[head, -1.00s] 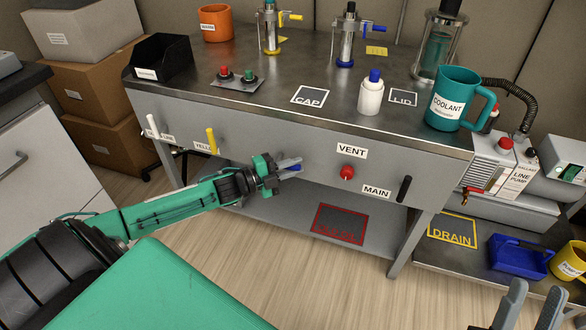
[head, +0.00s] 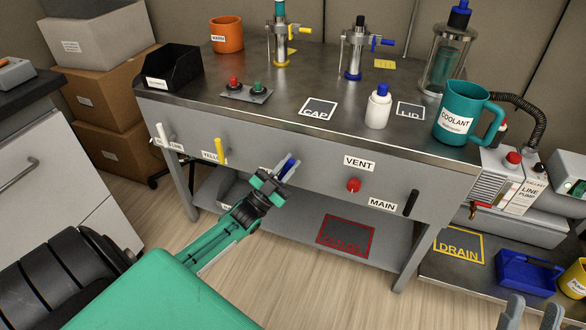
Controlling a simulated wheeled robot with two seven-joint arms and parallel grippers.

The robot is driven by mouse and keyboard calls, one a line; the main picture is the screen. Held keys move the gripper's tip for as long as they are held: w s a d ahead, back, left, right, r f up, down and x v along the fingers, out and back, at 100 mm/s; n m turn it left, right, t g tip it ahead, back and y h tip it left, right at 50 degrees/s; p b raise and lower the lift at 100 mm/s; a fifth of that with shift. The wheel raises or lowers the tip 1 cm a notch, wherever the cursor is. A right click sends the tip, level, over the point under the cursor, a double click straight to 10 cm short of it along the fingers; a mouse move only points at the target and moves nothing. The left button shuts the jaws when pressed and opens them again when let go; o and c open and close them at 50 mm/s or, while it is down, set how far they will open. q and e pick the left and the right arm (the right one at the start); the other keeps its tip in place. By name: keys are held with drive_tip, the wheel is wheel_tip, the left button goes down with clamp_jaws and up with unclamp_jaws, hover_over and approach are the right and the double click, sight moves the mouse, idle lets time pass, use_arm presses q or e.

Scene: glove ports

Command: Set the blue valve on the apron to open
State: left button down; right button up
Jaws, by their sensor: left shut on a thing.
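The blue valve's handle (head: 290,164) is on the front apron (head: 325,176) of the steel bench, left of the VENT label. My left gripper (head: 286,168) is shut on this handle, which shows between the fingers and points up, leaning a little right. The gripper hides the valve's pivot and most of its label. My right gripper (head: 532,314) is at the bottom right edge, its fingers apart and empty, partly cut off by the frame.
On the apron are a white handle (head: 162,133), a yellow handle (head: 218,150), a red VENT knob (head: 354,185) and a black MAIN handle (head: 411,203). A teal COOLANT mug (head: 464,112) and a white bottle (head: 378,108) stand on the bench top.

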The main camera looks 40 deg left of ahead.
use_arm(q)
drive_tip(key=n+y, duration=0.1)
drive_tip(key=n+t+y, duration=0.1)
drive_tip(key=n, duration=0.1)
drive_tip(key=shift+s+a+r+t, duration=0.1)
drive_tip(key=shift+a+t, duration=0.2)
drive_tip(key=shift+a, duration=0.05)
drive_tip(key=shift+s+a+r+n+t+y, duration=0.1)
drive_tip(key=shift+a+n+t+y, duration=0.15)
drive_tip(key=shift+n+y, duration=0.9)
drive_tip(key=shift+a+f+n+t+y, duration=0.1)
drive_tip(key=shift+a+n+t+y, duration=0.15)
drive_tip(key=shift+n+y, duration=0.85)
drive_tip(key=shift+s+a+r+n+t+y, duration=0.1)
drive_tip(key=shift+a+n+t+y, duration=0.15)
drive_tip(key=shift+n+y, duration=0.9)
use_arm(e)
drive_tip(key=shift+w+a+f+g, duration=0.1)
drive_tip(key=shift+w+f+g, duration=0.05)
drive_tip(key=shift+f+g, duration=0.15)
drive_tip(key=shift+w+a+f+g, duration=0.1)
drive_tip(key=shift+f+g, duration=0.1)
drive_tip(key=shift+f, duration=0.15)
use_arm(q)
drive_tip(key=c, duration=1.3)
unclamp_jaws()
drive_tip(key=shift+c, duration=0.2)
